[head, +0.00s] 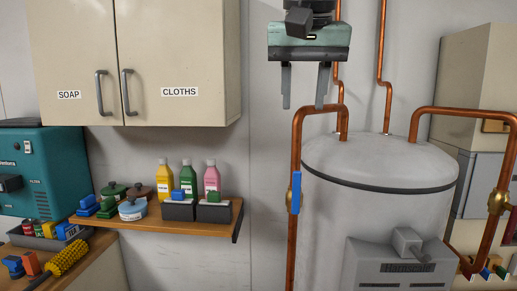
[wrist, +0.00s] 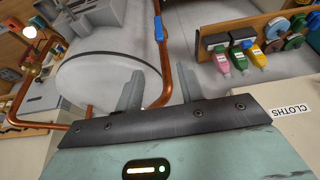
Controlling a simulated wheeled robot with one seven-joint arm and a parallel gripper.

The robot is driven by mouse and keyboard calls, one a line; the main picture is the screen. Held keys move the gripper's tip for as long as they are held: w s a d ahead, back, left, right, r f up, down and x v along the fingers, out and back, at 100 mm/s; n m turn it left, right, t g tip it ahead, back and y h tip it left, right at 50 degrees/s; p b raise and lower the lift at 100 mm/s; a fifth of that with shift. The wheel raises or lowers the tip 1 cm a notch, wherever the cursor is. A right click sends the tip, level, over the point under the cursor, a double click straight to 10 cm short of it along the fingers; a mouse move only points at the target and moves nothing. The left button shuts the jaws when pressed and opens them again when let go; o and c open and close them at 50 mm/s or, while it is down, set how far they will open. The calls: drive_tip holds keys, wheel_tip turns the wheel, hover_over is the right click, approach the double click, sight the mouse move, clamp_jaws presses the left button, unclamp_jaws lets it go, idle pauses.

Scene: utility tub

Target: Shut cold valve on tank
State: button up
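The white tank (head: 380,165) stands at the right of the head view, with copper pipes at its top and sides. A valve with a blue lever (head: 296,193) sits on the left copper pipe (head: 296,140); the lever is upright, in line with the pipe. In the wrist view the blue lever (wrist: 158,28) shows at the top, beyond my fingers. My gripper (head: 304,100) is open and empty, pointing down, above the left pipe's top bend in the picture and apart from the lever. Both fingers (wrist: 161,80) show in the wrist view with nothing between them.
A brass valve (head: 497,202) sits on the right pipe. A wooden shelf (head: 140,224) with bottles and pots is left of the tank. A wall cupboard (head: 180,60) hangs above it. A grey box (head: 400,265) stands before the tank. Bare wall lies between shelf and left pipe.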

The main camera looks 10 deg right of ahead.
sight(297, 171)
drive_tip(key=p+x, duration=0.4)
drive_tip(key=x, duration=1.3)
drive_tip(key=shift+w+f, duration=0.1)
clamp_jaws()
